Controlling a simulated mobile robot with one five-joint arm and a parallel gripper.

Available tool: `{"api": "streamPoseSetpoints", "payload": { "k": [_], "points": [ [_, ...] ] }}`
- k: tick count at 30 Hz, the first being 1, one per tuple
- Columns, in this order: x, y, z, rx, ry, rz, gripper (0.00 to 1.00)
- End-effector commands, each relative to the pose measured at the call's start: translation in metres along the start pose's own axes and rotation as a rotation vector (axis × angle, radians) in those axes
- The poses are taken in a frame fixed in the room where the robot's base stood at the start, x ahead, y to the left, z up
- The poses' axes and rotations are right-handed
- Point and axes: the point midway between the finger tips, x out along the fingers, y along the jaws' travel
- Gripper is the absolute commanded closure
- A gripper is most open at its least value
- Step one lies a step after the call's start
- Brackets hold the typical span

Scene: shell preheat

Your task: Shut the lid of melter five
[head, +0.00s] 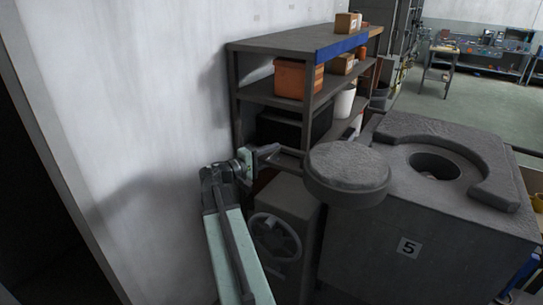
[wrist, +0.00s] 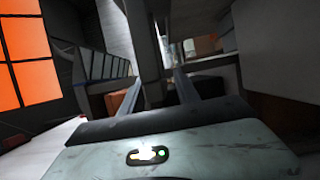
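Melter five (head: 370,235) is a dark grey block marked with a "5" plate, at the right of the head view. Its round lid (head: 347,167) is swung out to the left, clear of the round opening (head: 436,166) in the melter's top. A thin bar (head: 289,154) runs from the lid's left side toward my gripper (head: 268,151). In the wrist view, my gripper (wrist: 158,92) has its two fingers apart, with a grey upright bar (wrist: 145,45) showing between them. Contact between the fingers and the bar cannot be told.
A grey cabinet with a handwheel (head: 275,238) stands below the bar, left of the melter. A shelf (head: 285,50) with boxes and an orange bin (head: 296,79) stands behind. A white wall (head: 130,120) is close on the left. Open floor (head: 440,110) lies at the back right.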

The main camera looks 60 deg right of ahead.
Motion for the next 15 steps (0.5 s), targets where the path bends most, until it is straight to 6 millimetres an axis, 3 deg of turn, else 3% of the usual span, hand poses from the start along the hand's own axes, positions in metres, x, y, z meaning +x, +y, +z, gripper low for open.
{"api": "streamPoseSetpoints", "payload": {
  "k": [1, 5, 15],
  "points": [
    [-0.0001, 0.0, 0.0001, 0.0, 0.0, 0.0, 0.62],
    [0.0, 0.0, 0.0002, 0.0, 0.0, 0.0, 0.98],
    [0.0002, -0.0002, 0.0005, 0.0, -0.001, -0.001, 1.0]
  ]
}}
